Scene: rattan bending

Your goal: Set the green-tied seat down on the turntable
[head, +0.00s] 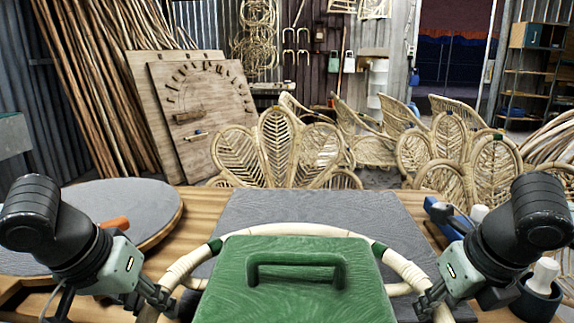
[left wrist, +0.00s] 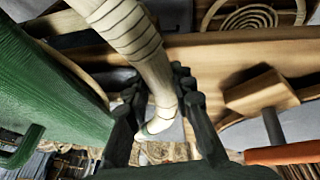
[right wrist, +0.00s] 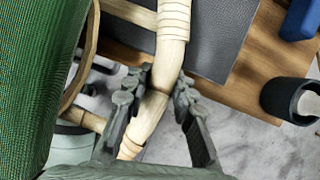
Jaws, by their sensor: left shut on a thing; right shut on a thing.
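The seat is a pale rattan ring (head: 290,229) with green ties and wrapped joints. It is in front of and partly over the grey mat in the head view; its near part is hidden. My left gripper (head: 150,298) is shut on its left side, and the rattan also shows in the left wrist view (left wrist: 125,30). My right gripper (head: 436,298) is shut on its right side; the rattan runs between the fingers in the right wrist view (right wrist: 173,30). The round grey-topped turntable (head: 125,200) is at the left of the bench, apart from the seat.
A grey mat (head: 310,207) covers the middle of the wooden bench. An orange-handled mallet (left wrist: 285,155) lies at the left. A blue tool (head: 440,212) and a dark cup (head: 535,303) with a white-topped item are at the right. Rattan chairs (head: 280,145) stand behind.

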